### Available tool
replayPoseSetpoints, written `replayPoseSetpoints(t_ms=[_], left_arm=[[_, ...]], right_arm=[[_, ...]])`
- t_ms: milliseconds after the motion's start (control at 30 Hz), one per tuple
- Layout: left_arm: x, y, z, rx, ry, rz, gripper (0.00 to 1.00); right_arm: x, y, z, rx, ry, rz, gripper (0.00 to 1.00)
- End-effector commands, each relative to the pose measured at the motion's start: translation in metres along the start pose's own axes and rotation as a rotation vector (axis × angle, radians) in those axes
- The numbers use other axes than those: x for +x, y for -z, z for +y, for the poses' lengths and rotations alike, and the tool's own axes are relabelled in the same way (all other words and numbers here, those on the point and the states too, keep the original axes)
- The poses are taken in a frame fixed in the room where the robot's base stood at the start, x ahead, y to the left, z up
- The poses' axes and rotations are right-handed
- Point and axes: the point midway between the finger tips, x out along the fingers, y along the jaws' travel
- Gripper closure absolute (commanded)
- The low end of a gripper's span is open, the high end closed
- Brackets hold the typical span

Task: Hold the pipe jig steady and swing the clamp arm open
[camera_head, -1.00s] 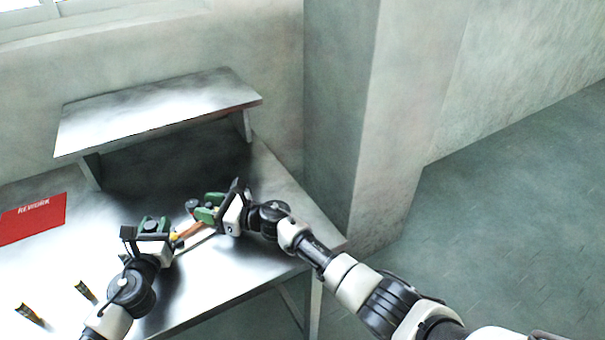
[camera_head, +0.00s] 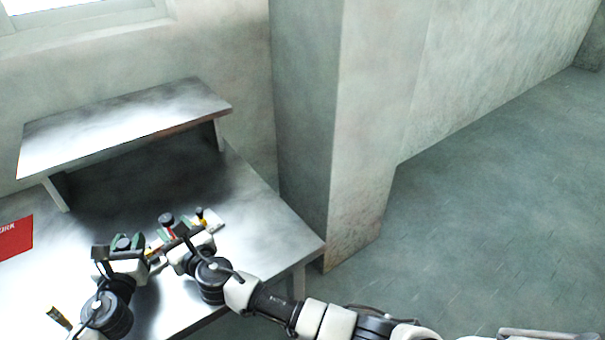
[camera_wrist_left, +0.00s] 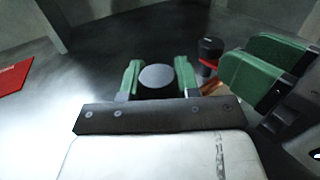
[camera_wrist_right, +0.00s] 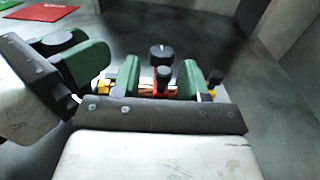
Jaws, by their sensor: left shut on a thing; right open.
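The pipe jig lies on the metal bench, mostly hidden by my grippers; its pale plate (camera_head: 216,221) shows at the right end. My left gripper (camera_head: 124,243) is shut on a dark round post with a grey top (camera_wrist_left: 157,77) at the jig's left end. My right gripper (camera_wrist_right: 162,80) is open over the jig's middle. Between its green fingers, in the right wrist view, are a small grey knob (camera_wrist_right: 163,74) and a red part (camera_wrist_right: 161,90), perhaps the clamp arm. A black knob (camera_head: 167,219) stands just behind. I cannot tell whether the fingers touch anything.
A red mat (camera_head: 14,240) lies on the bench at the left. A small yellow-and-black piece (camera_head: 59,318) is near the front left. A raised metal shelf (camera_head: 125,120) stands at the back. A concrete pillar (camera_head: 305,130) is beyond the bench's right end.

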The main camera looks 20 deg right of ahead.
Motion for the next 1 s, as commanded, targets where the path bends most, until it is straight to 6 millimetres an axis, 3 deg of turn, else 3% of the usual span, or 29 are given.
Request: replayPoseSetpoints(t_ms=[533,1000], left_arm=[[0.0,0.001,0.001,0.0,-0.002,0.002,0.97],[0.0,0.001,0.001,-0.001,-0.003,0.001,0.97]], right_arm=[[-0.11,0.002,-0.002,-0.001,-0.003,0.005,0.57],[-0.079,0.005,-0.095,0.145,0.105,0.001,0.57]])
